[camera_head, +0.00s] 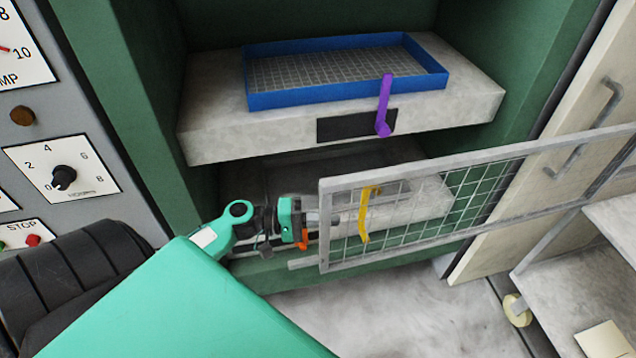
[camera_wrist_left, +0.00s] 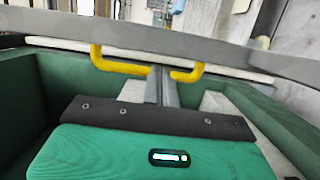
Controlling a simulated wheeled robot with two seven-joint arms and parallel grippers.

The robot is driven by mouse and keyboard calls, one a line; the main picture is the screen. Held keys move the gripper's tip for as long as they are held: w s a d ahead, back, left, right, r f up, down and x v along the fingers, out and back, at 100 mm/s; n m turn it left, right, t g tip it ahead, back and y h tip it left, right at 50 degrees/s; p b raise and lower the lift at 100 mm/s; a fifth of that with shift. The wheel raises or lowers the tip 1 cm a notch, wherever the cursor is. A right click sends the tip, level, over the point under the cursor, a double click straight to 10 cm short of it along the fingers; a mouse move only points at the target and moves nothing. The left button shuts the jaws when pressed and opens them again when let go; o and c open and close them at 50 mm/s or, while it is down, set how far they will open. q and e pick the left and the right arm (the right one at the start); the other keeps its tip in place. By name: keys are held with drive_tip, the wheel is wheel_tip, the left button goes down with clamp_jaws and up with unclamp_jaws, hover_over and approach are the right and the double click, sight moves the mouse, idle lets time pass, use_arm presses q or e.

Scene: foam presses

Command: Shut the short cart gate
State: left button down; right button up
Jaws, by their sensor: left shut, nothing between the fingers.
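The cart gate (camera_head: 478,190) is a grey framed panel of wire mesh with a yellow handle (camera_head: 366,215). It stands swung out from the right, across the front of the green press, in the head view. In the left wrist view the yellow handle (camera_wrist_left: 128,68) is under a grey bar of the gate (camera_wrist_left: 150,38). My left gripper (camera_head: 318,222) is at the gate's left end, shut and empty. In the wrist view its fingers (camera_wrist_left: 161,80) point at the middle of the handle; I cannot tell whether they touch it. My right gripper is not in view.
The grey cart (camera_head: 575,285) with a caster (camera_head: 516,310) is at the lower right. A blue tray (camera_head: 345,98) and a purple lever (camera_head: 384,105) are on the press above. A control panel (camera_head: 62,170) is at the left. Bare floor (camera_head: 400,320) lies below the gate.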

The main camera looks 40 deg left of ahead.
sight(352, 221)
use_arm(q)
drive_tip(key=p+x, duration=0.2)
drive_tip(key=x, duration=0.3)
drive_tip(key=shift+w+d, duration=0.25)
